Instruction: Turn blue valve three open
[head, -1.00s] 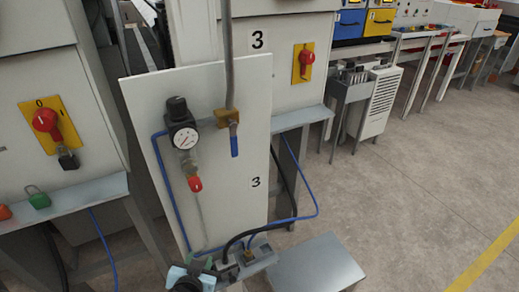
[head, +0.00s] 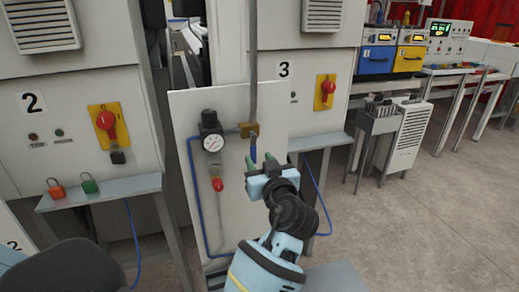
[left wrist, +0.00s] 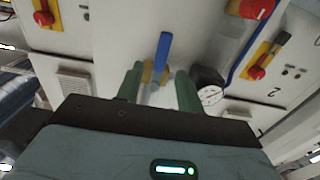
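Blue valve three is a brass body (head: 249,130) with a blue lever (head: 253,153), mounted on the white panel at the foot of a grey vertical pipe. The lever points down, in line with the pipe. My left gripper (head: 271,161) is in front of the panel, just below the brass body, with its green fingers apart and nothing held. In the left wrist view the blue lever (left wrist: 163,52) appears in the gap between the spread fingers (left wrist: 158,88). I cannot tell whether the fingers reach around it or stop short. My right gripper is not in view.
A pressure gauge (head: 213,143) and a red-tipped fitting (head: 217,184) sit left of the valve. A blue hose runs along the panel's left edge. A red rotary switch (head: 326,87) is on the cabinet to the right. Open floor lies at the right.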

